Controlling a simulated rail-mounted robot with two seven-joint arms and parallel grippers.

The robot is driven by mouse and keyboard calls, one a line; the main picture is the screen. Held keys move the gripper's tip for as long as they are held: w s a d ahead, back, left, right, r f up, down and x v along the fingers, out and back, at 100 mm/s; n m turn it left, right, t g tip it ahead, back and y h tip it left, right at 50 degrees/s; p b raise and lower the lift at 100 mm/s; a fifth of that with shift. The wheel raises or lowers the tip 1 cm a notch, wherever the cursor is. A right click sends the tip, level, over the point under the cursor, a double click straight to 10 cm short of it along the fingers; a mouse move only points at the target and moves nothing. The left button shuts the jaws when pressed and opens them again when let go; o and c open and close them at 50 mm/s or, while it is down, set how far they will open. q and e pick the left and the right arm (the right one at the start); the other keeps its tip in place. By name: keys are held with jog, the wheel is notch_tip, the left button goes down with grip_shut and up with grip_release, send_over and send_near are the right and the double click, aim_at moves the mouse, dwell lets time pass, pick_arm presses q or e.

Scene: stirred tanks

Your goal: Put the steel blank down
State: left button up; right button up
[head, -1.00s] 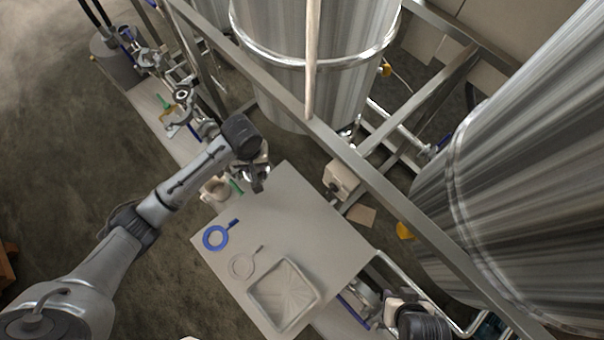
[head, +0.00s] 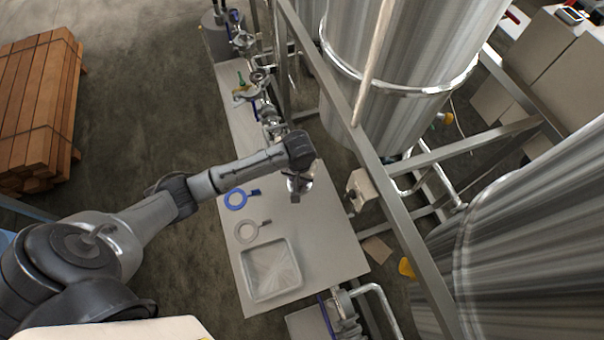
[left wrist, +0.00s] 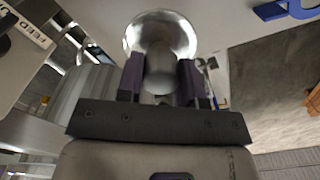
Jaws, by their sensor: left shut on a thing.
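The steel blank (left wrist: 158,35) is a shiny round metal piece, held between the dark fingers of my left gripper (left wrist: 160,82) in the left wrist view. In the head view my left gripper (head: 297,194) points down over the far part of the pale worktable (head: 310,235), shut on the blank, which shows there only as a small bright patch (head: 306,183). I cannot tell whether the blank touches the table. My right gripper is not in view.
A blue ring with a handle (head: 236,200), a grey ring with a handle (head: 246,232) and a shallow tray (head: 247,277) line the table's left and near side. The table's right side is clear. A steel frame rail (head: 385,203) and tanks (head: 395,60) stand to the right.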

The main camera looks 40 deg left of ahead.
pick_arm(q)
jog(key=w+a+f, duration=0.1)
jog(key=w+f, duration=0.1)
jog(key=w+a, duration=0.1)
jog(key=w, duration=0.1)
jog(key=shift+a+f+b, duration=0.3)
jog(key=shift+f, duration=0.1)
jog(key=shift+s+f, duration=0.1)
jog(key=shift+f, duration=1.9)
jog(key=shift+f, duration=0.15)
jog(key=o, duration=1.1)
